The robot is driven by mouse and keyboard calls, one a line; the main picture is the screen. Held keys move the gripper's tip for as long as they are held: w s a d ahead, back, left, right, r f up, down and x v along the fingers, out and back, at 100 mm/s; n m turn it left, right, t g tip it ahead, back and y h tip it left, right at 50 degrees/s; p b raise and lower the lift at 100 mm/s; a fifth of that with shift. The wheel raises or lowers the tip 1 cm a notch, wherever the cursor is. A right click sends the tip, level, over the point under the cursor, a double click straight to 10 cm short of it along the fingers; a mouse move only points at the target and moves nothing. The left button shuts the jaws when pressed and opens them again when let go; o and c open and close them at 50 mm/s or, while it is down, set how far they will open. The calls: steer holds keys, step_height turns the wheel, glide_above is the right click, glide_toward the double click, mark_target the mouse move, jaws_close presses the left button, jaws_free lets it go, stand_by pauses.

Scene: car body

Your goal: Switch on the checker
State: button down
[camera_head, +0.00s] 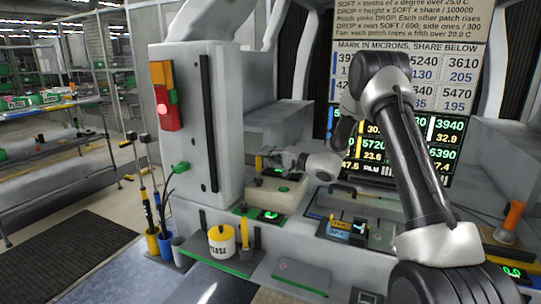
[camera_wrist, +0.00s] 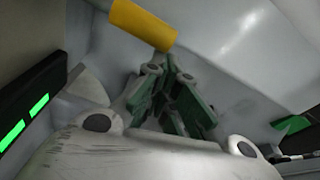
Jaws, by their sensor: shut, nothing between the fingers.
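My gripper (camera_head: 272,160) reaches in from the right, above a cream box (camera_head: 290,199) with a small green light on top. In the wrist view, my gripper's green fingers (camera_wrist: 164,70) are together and empty. Their tips are close to a yellow cylinder (camera_wrist: 143,23); I cannot tell whether they touch it. In the head view a small yellow piece (camera_head: 258,163) shows at the fingertips. A dark panel with lit green bars (camera_wrist: 25,124) is at the left of the wrist view. No label marks the checker, so I cannot tell which device it is.
A white cabinet with a red light (camera_head: 162,109) stands left of my gripper. A yellow grease tub (camera_head: 221,242) sits on the front ledge. A lit number screen (camera_head: 440,165) is behind my arm. An orange-handled tool (camera_head: 513,218) stands at the right.

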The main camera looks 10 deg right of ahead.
steer(key=shift+s+a+r+n, duration=0.2)
steer(key=shift+s+a+n, duration=0.35)
steer(key=shift+s, duration=0.15)
steer(key=shift+s+a+r+n, duration=0.15)
steer(key=shift+s+a+n, duration=0.35)
steer(key=shift+s, duration=0.2)
